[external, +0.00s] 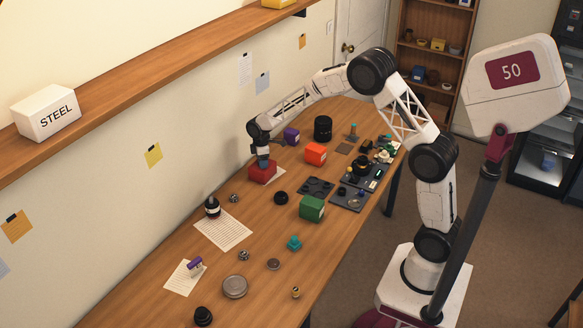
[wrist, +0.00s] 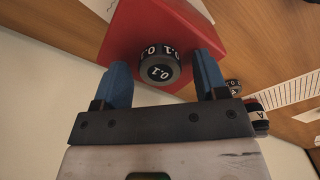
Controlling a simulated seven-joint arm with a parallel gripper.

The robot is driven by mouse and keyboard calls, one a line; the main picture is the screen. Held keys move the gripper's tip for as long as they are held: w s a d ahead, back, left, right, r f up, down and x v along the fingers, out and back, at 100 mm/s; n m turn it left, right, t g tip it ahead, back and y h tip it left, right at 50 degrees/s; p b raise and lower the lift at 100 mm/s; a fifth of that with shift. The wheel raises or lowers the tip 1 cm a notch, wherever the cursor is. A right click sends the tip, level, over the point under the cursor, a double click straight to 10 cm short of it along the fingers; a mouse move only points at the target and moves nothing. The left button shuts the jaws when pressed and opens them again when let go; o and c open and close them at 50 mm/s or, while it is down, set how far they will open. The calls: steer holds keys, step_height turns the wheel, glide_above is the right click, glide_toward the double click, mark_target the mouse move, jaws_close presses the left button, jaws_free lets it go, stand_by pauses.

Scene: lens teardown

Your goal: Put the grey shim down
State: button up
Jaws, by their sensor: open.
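A short dark grey cylinder marked 0.1 (wrist: 161,67), which looks like the grey shim, stands on top of the red box (wrist: 150,22) in the wrist view. My gripper (wrist: 162,60) is open, with one blue finger on each side of the cylinder and a visible gap at both sides. In the external view my gripper (external: 261,158) points down right over the red box (external: 262,173). The cylinder cannot be made out there, hidden by the fingers.
A purple block (external: 291,136), black cylinder (external: 323,128) and orange block (external: 316,153) stand beyond the red box. A green box (external: 311,208) and dark trays (external: 349,199) lie to the right.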

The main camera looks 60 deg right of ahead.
step_height(320, 180, up, 12)
stand_by(0.6)
steer(key=shift+r, duration=0.1)
stand_by(0.5)
steer(key=s+a+r+m, duration=0.2)
steer(key=s+r, duration=0.3)
steer(key=s, duration=0.4)
steer(key=s+a+r+m+t, duration=0.15)
steer(key=s+r, duration=0.25)
steer(key=s, duration=0.5)
steer(key=s+a+r+m, duration=0.1)
steer(key=s+a+r, duration=0.1)
steer(key=s+r, duration=0.45)
steer(key=s+a+f+m, duration=0.1)
steer(key=s+f+m, duration=0.1)
steer(key=s, duration=1.2)
steer(key=s+a+f+m+t, duration=0.1)
steer(key=s+a+m, duration=0.1)
steer(key=s, duration=1.3)
steer(key=shift+s+f+m, duration=0.25)
steer(key=shift+f+m, duration=0.1)
steer(key=shift+f, duration=0.05)
